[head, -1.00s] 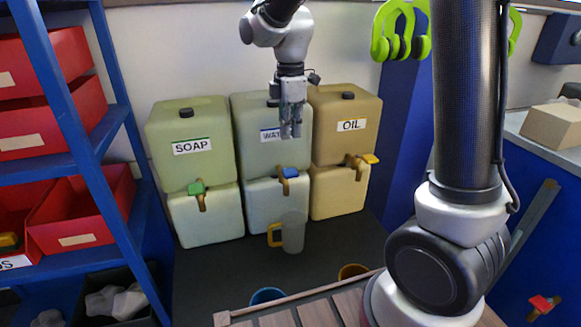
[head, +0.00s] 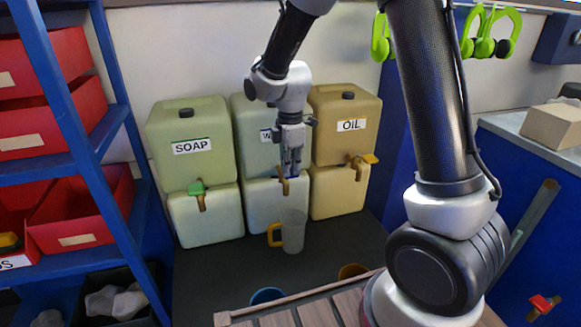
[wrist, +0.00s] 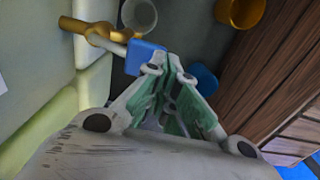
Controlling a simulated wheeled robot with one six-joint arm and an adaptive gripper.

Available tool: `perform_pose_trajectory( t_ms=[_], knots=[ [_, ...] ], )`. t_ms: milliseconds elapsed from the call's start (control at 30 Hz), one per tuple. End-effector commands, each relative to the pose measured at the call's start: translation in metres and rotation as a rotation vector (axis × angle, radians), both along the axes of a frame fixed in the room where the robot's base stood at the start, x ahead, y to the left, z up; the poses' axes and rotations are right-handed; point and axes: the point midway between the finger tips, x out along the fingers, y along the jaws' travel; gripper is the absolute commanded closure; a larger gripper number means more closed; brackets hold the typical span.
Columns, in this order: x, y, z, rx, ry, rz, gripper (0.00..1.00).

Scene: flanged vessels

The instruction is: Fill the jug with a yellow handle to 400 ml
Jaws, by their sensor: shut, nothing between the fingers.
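The clear jug with a yellow handle (head: 293,232) stands upright on the dark floor below the water container's brass tap (head: 283,182). Its handle points left. What looks like its round mouth shows in the wrist view (wrist: 139,14). I cannot make out its contents. The water container (head: 256,120) has its label partly hidden by my arm. My gripper (head: 292,168) is shut and empty, pointing down at the tap. In the wrist view the fingertips are right beside the tap's blue lever (wrist: 147,59). I cannot tell whether they touch it.
A soap container (head: 190,145) with a green-levered tap stands left, an oil container (head: 345,110) with a yellow-levered tap right. Blue (head: 267,295) and orange (head: 353,271) cups stand near the slatted wooden surface (head: 290,315). Blue shelving (head: 75,130) is at the left.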

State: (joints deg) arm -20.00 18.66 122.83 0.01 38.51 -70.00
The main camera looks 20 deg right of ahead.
Motion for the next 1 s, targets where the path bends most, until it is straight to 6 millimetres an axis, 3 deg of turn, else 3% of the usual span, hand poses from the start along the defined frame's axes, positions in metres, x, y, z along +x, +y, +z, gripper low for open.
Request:
perform_pose_trajectory(
  t_ms=[133,433,1000],
  knots=[
    [-0.005,0.0,-0.007,-0.001,0.002,0.0,1.0],
    [-0.02,0.0,-0.049,0.0,0.001,0.001,1.0],
    [-0.019,0.0,-0.05,0.0,-0.001,0.0,1.0]
  ],
)
